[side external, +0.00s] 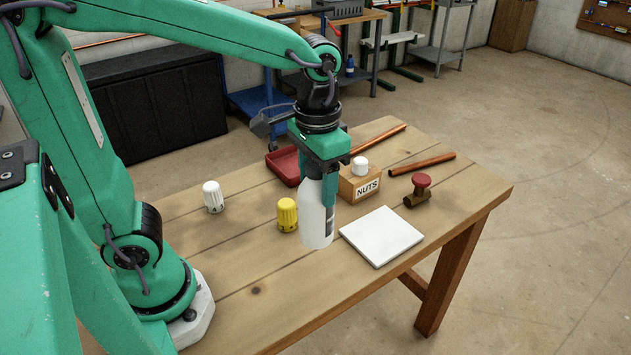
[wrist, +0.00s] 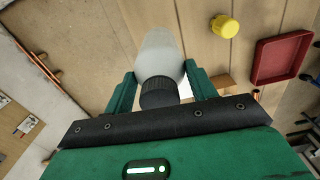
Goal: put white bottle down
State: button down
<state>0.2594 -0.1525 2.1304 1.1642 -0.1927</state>
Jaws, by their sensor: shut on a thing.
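The white bottle (side external: 316,222) is upright in my gripper (side external: 326,190) in the side view. Its lower end is at or just above the wooden table; I cannot tell whether it touches. In the wrist view, the bottle (wrist: 159,55) with its black cap (wrist: 159,92) sits between the two green fingers of my gripper (wrist: 160,82). My gripper is shut on the bottle. In the side view the gripper hides the bottle's top.
A NUTS box (side external: 366,188), red tray (side external: 283,166), copper pipes (side external: 421,164) and red-handled valve (side external: 419,191) lie behind. The front-left table is clear.

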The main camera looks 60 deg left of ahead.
jog(key=w+a+n, duration=0.3)
jog(key=a+n, duration=1)
jog(key=a, duration=0.5)
jog(key=shift+w+a, duration=0.15)
jog(key=a+f, duration=0.7)
jog(key=a, duration=0.4)
jog(key=shift+s+a, duration=0.3)
jog(key=shift+s, duration=0.1)
jog(key=shift+f, duration=2.05)
